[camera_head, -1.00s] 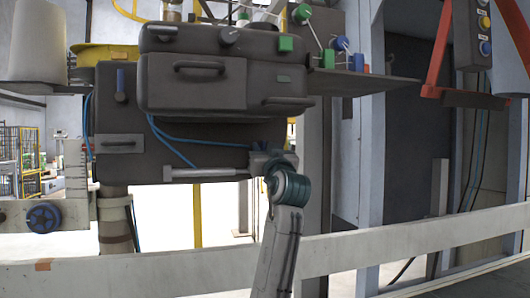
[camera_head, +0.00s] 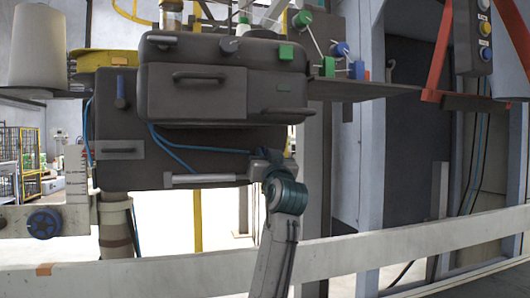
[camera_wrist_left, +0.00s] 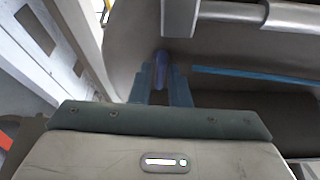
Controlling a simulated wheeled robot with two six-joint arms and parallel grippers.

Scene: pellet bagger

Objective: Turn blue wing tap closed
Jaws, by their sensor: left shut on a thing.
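My left gripper (camera_head: 262,160) is at the lower right of the dark machine body, beside the right end of a pale cylinder. In the left wrist view its two fingers (camera_wrist_left: 160,82) are shut on a small blue piece, which I take to be the blue wing tap (camera_wrist_left: 161,62). The tap's upper end shows between the fingertips, close to the dark machine surface. In the head view the tap is hidden by my gripper and wrist, and its turn angle cannot be told. My right gripper is not in view.
The pale cylinder (camera_head: 205,179) and a blue hose (camera_head: 178,155) are close to my left gripper. A blue lever (camera_head: 120,92) is on the machine's left face. A blue handwheel (camera_head: 43,222) is at lower left. A pale rail (camera_head: 400,250) crosses in front.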

